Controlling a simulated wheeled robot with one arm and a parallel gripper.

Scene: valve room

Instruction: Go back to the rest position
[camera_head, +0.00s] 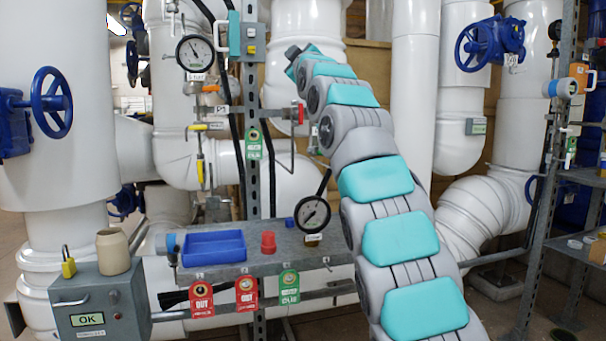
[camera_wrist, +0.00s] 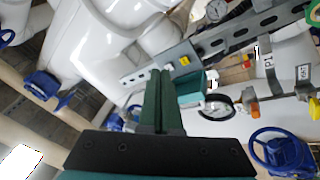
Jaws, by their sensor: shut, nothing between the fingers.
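My gripper (camera_wrist: 162,75) shows in the wrist view as two dark green fingers pressed together, with nothing between them. It points into open air in front of white pipes and a perforated metal strut (camera_wrist: 235,38). In the head view my grey and turquoise arm reaches up from the bottom right toward the upper middle. Its far end is near a white pipe, right of the upright strut (camera_head: 250,100); the fingers cannot be made out there. The wrist view is tilted.
A grey box (camera_head: 100,305) carries a beige cup (camera_head: 113,251) and a padlock (camera_head: 68,262). A blue handwheel (camera_head: 52,102) is left; a metal rack (camera_head: 545,190) stands right.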

